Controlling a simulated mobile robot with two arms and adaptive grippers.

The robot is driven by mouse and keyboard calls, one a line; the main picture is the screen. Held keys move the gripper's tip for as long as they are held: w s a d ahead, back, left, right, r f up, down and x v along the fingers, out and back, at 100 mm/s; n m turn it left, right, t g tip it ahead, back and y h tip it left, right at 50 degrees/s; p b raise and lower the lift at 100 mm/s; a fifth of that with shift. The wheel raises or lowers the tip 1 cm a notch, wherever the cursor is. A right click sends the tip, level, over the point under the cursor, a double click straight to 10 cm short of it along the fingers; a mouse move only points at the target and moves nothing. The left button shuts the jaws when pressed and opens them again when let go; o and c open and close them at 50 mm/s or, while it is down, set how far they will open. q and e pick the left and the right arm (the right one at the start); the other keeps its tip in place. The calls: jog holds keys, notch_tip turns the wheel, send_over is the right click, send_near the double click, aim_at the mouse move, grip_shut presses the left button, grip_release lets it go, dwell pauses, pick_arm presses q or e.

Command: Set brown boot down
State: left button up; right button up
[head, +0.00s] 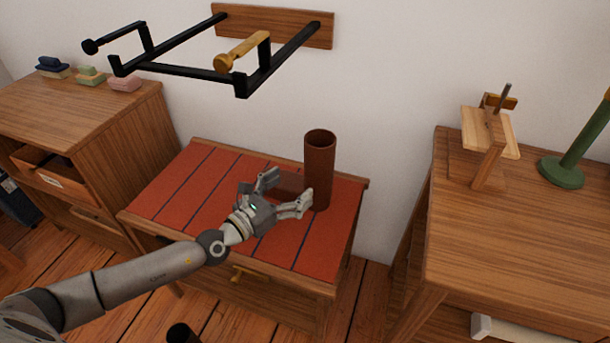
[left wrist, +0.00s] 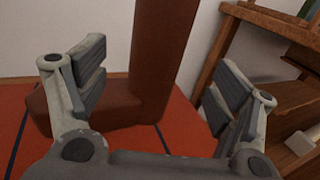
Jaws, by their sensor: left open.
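The brown boot (head: 319,165) stands upright on the red striped top of the low cabinet (head: 190,190), toward its back right. In the left wrist view the boot (left wrist: 160,60) rises between my fingers, its foot part pointing left and its sole on the red surface. My left gripper (head: 286,194) is open at the boot, with its fingers spread apart; the left wrist view shows the open fingers (left wrist: 150,95) with gaps to the boot's shaft. Part of the boot's foot is hidden behind the gripper in the head view. My right gripper is not in view.
A black wall rack (head: 180,73) with a wooden backing hangs above the cabinet. A wooden dresser (head: 60,110) with several small items stands at left. A wooden table (head: 520,240) with a wooden stand (head: 488,140) and green lamp base (head: 562,172) is at right.

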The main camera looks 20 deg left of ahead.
pick_arm(q)
jog(key=v, duration=0.2)
jog(key=shift+s+a, duration=0.15)
jog(key=shift+s, duration=0.1)
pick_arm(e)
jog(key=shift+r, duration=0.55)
